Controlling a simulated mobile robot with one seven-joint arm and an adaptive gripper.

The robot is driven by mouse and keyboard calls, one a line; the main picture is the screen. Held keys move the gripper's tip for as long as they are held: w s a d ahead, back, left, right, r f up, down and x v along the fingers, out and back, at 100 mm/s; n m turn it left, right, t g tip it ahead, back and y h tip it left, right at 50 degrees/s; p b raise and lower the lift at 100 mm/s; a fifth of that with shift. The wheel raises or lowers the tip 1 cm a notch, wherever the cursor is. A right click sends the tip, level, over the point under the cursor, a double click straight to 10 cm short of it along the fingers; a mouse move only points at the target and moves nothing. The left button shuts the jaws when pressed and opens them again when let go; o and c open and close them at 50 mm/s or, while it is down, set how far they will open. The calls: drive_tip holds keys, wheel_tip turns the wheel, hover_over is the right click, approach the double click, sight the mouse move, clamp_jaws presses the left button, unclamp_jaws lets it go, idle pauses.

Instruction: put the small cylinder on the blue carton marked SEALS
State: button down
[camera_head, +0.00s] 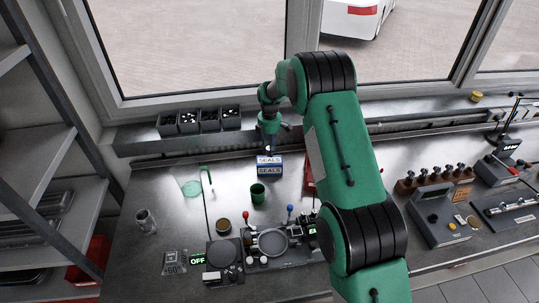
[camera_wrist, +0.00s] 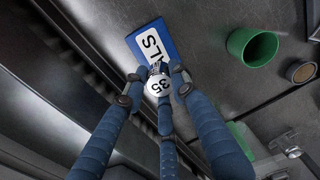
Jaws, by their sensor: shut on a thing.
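My gripper (camera_head: 268,140) is shut on the small cylinder (camera_wrist: 158,87), whose pale round face reads 35 in the wrist view. The fingers (camera_wrist: 158,78) close around it from both sides and below in the picture. The blue carton (camera_head: 269,171) marked SEALS stands on the metal bench, just below my gripper in the head view. In the wrist view the carton (camera_wrist: 136,42) lies right behind the cylinder, which covers part of its label. I cannot tell whether the cylinder touches the carton. In the head view the cylinder is too small to make out clearly.
A green cup (camera_head: 258,194) stands just in front of the carton. A row of dark bins (camera_head: 209,121) is behind, along the window. A device with red and blue knobs (camera_head: 272,243) sits in front. A wooden holder with several dark-topped pieces (camera_head: 433,180) is at right.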

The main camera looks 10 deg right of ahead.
drive_tip(key=shift+f, duration=1.7)
drive_tip(key=shift+f, duration=0.15)
drive_tip(key=c, duration=1.4)
unclamp_jaws()
wheel_tip(320, 180, up, 12)
drive_tip(key=shift+r, duration=0.1)
drive_tip(key=shift+r, duration=0.1)
